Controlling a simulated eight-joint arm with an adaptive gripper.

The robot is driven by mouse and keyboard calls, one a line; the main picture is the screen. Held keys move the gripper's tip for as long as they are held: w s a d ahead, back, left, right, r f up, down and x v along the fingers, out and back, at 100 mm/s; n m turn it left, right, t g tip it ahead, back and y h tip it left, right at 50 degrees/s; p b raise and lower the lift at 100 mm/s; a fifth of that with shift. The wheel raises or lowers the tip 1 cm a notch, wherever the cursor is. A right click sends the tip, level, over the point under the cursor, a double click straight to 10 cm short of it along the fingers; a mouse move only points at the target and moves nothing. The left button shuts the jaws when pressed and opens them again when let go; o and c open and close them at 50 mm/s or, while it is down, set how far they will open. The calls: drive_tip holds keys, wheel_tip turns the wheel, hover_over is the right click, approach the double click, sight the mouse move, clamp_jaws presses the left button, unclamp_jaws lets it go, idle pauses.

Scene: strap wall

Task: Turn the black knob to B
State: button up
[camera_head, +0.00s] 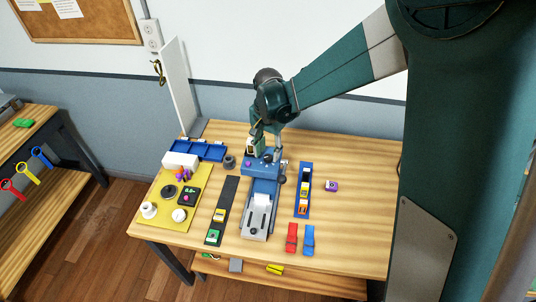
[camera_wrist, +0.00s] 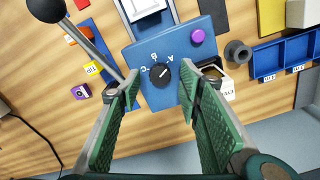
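The black knob (camera_wrist: 160,74) is on the face of a blue panel (camera_wrist: 135,54) with white letters A, B and C around it in the wrist view. Its white pointer mark slants up and right, nearest the A. My gripper (camera_wrist: 160,82) is open, with one green finger to the left of the knob and one to the right. Clear gaps show between the fingers and the knob. In the head view my gripper (camera_head: 264,143) is over the far end of the blue panel (camera_head: 252,168); the knob is hard to make out there.
A purple button (camera_wrist: 196,37) is on the panel beside the knob. A lever with a black ball (camera_wrist: 46,8) rises along the left side in the wrist view. A blue divided tray (camera_head: 212,152) and a yellow board (camera_head: 160,213) lie left. The table's right side is mostly clear.

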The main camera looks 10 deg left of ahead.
drive_tip(key=shift+f, duration=0.95)
drive_tip(key=c, duration=0.9)
drive_tip(key=shift+n+b, duration=0.35)
drive_tip(key=shift+n, duration=0.15)
drive_tip(key=n+b, duration=0.2)
drive_tip(key=n, duration=0.2)
drive_tip(key=shift+f+b, duration=0.1)
drive_tip(key=shift+b, duration=0.2)
drive_tip(key=n+b, duration=0.1)
drive_tip(key=n, duration=0.2)
drive_tip(key=shift+n, duration=0.4)
drive_tip(key=shift+n+b, duration=0.75)
drive_tip(key=shift+n, duration=0.85)
